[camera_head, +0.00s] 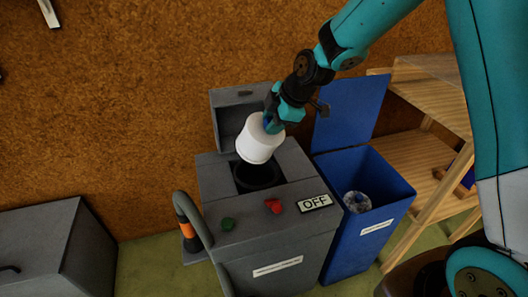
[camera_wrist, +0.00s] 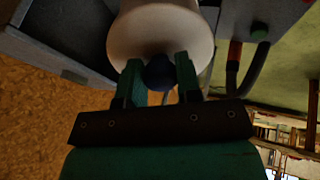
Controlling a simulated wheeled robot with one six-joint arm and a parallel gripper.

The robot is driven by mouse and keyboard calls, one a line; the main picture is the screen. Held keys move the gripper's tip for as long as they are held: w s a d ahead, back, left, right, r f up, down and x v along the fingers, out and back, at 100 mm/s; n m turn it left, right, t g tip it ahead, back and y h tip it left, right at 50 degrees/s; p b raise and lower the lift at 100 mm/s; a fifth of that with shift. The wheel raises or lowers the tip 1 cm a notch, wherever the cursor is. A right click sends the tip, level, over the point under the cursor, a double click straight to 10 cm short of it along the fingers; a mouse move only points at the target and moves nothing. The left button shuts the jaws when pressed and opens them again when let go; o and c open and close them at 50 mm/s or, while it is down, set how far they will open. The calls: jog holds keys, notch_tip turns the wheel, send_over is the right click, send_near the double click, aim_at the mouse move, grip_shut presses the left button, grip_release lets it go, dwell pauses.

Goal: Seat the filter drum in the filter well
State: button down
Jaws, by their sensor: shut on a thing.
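A white filter drum (camera_head: 258,140) hangs from my gripper (camera_head: 272,117). It is tilted a little and is above the dark round filter well (camera_head: 258,177) in the top of a grey machine (camera_head: 215,187). In the wrist view my gripper (camera_wrist: 160,75) is shut on the drum's dark blue knob (camera_wrist: 160,74), with the white drum (camera_wrist: 150,28) beyond it. In the head view the drum hides the back part of the well. A gap shows between the drum's lower edge and the well's front rim.
The machine's grey lid (camera_head: 232,98) stands open behind the well. A green button (camera_head: 227,224), a red control (camera_head: 273,206) and an OFF sign (camera_head: 315,203) are on its top. A blue bin (camera_head: 388,190) holding a whitish round object (camera_head: 357,201) stands right. A hose (camera_head: 190,225) is left.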

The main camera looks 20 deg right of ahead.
aim_at(272, 151)
jog(key=shift+r, duration=0.1)
notch_tip(272, 151, down, 10)
jog(key=shift+r+b, duration=0.15)
jog(key=shift+b, duration=0.35)
jog(key=shift+f, duration=0.2)
jog(key=c, duration=0.8)
grip_release()
